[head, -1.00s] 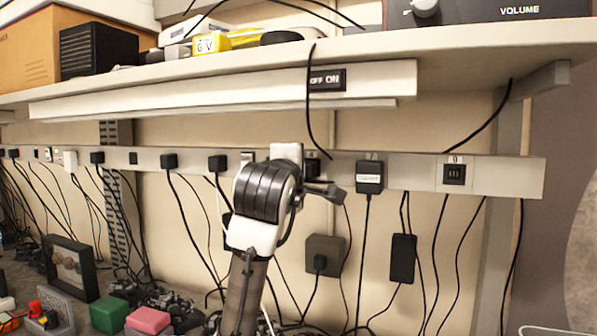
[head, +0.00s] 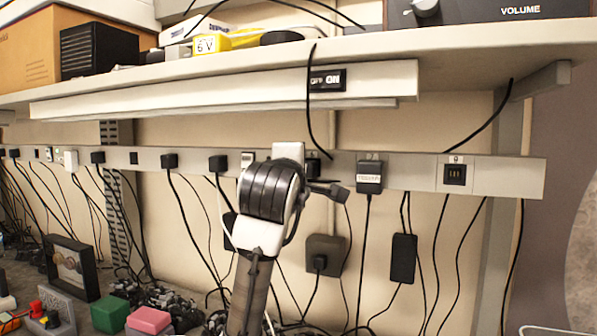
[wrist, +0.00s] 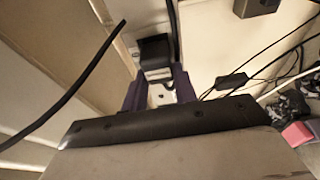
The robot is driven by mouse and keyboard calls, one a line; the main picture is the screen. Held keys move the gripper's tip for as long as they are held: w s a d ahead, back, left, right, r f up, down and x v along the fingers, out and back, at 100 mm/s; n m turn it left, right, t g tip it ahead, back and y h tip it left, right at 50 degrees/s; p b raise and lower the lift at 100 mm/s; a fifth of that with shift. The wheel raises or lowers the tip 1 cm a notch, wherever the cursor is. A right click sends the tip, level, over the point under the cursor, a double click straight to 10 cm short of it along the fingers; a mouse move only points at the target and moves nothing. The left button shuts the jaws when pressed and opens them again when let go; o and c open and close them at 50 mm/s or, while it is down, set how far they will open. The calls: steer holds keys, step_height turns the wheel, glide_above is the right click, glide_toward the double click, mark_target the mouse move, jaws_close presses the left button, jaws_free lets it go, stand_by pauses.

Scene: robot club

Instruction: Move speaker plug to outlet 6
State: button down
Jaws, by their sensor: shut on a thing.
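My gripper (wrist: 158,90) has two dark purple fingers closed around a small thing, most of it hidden. A black plug (wrist: 154,50) with a pale band shows just past the fingertips in the wrist view; whether it is the held thing is unclear. In the head view my gripper (head: 290,158) is up against the outlet strip (head: 405,172), left of centre, and my wrist hides its fingers and what they hold. A black plug (head: 314,163) shows just right of it. Another black plug with a pale label (head: 370,178) sits farther right. I cannot read which is the speaker plug or outlet 6.
A shelf (head: 470,58) with a light bar (head: 210,100) overhangs the strip, and a loose black cord (head: 308,110) hangs from it. Several plugs and cords crowd the strip's left. An outlet (head: 454,174) at the right end looks empty. A black adapter (head: 403,258) hangs below.

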steer(key=shift+a+r, duration=0.15)
stand_by(0.4)
steer(key=c, duration=1.1)
jaws_free()
steer(key=shift+o, duration=0.4)
steer(key=shift+s, duration=0.15)
